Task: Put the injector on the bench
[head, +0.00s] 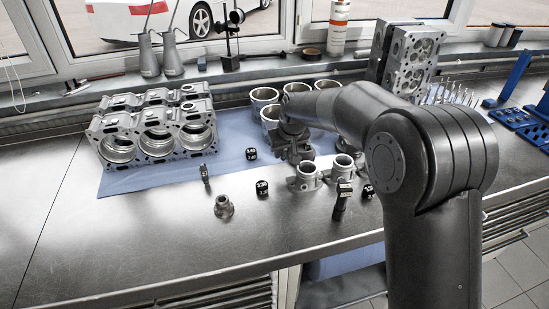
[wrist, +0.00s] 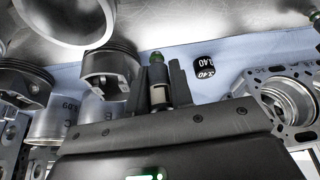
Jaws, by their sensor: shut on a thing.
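My gripper (wrist: 160,84) is shut on the injector (wrist: 157,73), a slim metal cylinder with a dark green ringed end that shows beyond the fingertips in the wrist view. In the head view my gripper (head: 298,152) is over the blue cloth, in the middle of the bench (head: 110,235), among liners and small parts. I cannot make out the injector there. The bench is a bare, shiny metal top along the window, with its front strip open to view. I cannot tell whether the injector touches the surface below it.
The engine block (head: 150,130) stands on the blue cloth (head: 232,135) at left. Liners (head: 264,95), a piston and rod (head: 343,190), a flanged part (head: 223,207) and dark cubes (head: 262,187) stand near my gripper. A cylinder head (head: 410,60) stands behind. The bench's front left is clear.

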